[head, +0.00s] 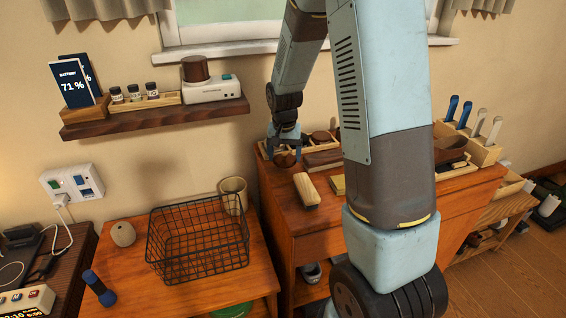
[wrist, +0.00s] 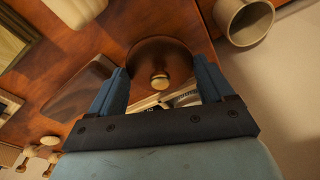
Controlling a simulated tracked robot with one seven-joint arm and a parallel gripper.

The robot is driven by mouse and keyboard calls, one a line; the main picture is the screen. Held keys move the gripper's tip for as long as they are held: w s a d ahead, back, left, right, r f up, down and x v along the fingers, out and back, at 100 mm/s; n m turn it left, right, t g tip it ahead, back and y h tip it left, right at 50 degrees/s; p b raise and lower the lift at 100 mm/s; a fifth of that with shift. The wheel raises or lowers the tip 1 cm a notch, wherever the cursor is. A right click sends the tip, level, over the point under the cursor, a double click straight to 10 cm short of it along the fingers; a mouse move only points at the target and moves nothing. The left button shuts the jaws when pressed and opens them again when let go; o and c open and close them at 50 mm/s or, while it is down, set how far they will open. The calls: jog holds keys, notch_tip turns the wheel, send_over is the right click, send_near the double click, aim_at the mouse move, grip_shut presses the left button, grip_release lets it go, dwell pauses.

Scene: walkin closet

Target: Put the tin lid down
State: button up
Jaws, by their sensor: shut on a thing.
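A shoe brush (head: 306,190) lies on the dresser (head: 285,222), in front of my gripper. A wire basket (head: 198,245) and a beige cup (head: 233,194) are on the lower left table. My arm hides the dresser's middle.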

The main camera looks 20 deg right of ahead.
aim_at(284, 157)
jog(key=shift+f, duration=1.6)
jog(key=shift+f, duration=0.1)
jog(key=o, duration=0.7)
jog(key=shift+w, duration=0.1)
